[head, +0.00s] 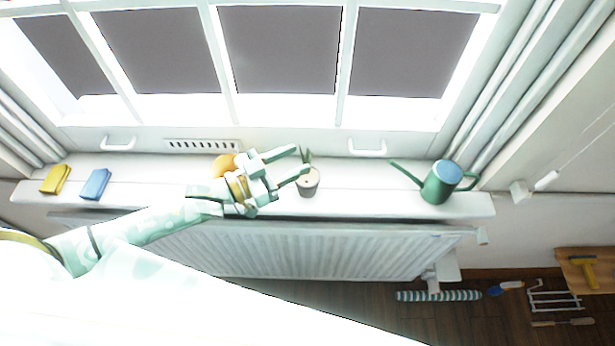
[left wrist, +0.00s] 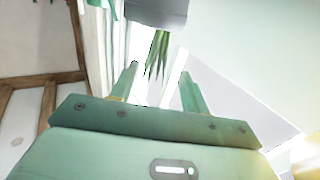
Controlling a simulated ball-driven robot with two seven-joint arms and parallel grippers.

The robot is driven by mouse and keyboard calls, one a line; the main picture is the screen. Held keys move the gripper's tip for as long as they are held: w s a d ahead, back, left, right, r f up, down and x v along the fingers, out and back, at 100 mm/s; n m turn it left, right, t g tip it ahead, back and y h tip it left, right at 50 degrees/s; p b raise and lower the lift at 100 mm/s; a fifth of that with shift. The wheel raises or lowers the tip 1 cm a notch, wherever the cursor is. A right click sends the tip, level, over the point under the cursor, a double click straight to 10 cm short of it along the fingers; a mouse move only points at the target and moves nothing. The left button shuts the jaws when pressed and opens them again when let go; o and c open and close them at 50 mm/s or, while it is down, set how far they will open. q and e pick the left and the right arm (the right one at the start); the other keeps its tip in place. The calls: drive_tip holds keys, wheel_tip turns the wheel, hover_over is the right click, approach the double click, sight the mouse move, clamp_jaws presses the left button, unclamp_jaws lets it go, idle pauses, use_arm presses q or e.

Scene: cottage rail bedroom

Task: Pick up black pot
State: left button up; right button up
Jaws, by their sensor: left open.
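A small pot (head: 308,187) with a green plant stands upright on the windowsill (head: 400,204). It looks grey-brown rather than black here, and grey in the left wrist view (left wrist: 156,10), where it shows upside down at the top edge, partly cut off. My left gripper (head: 301,161) is open and empty, reaching from the left with its fingertips close to the pot and its leaves. In the left wrist view the green leaves (left wrist: 157,55) show in the gap between the fingers, with the pot beyond the fingertips. Whether a finger touches the plant I cannot tell. My right gripper is not in view.
A green watering can (head: 440,184) stands right of the pot. An orange round thing (head: 223,165) is partly hidden behind my left gripper. A blue item (head: 95,184) and a yellow item (head: 55,180) lie at the sill's left. A radiator (head: 300,250) is below.

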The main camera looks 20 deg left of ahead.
use_arm(q)
drive_tip(key=x, duration=0.6)
drive_tip(key=shift+s+d, duration=0.25)
drive_tip(key=shift+d, duration=0.05)
drive_tip(key=shift+r, duration=0.1)
clamp_jaws()
